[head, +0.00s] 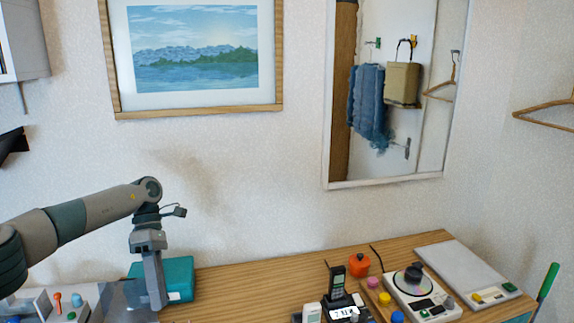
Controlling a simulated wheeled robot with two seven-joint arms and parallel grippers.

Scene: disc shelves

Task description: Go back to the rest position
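My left arm comes in from the left, and its gripper (155,296) points down in front of a teal box (178,278) at the left end of the wooden desk. Only one finger face shows clearly, so I cannot tell whether it is open or shut. Nothing is clearly seen between the fingers. My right gripper is not in view.
The wooden desk (235,290) has a bare stretch in its middle. A cordless phone (337,283), an orange pot (359,265), a disc device (413,291) and a flat white device (462,268) stand to the right. A framed picture (194,50) and mirror (392,105) hang behind.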

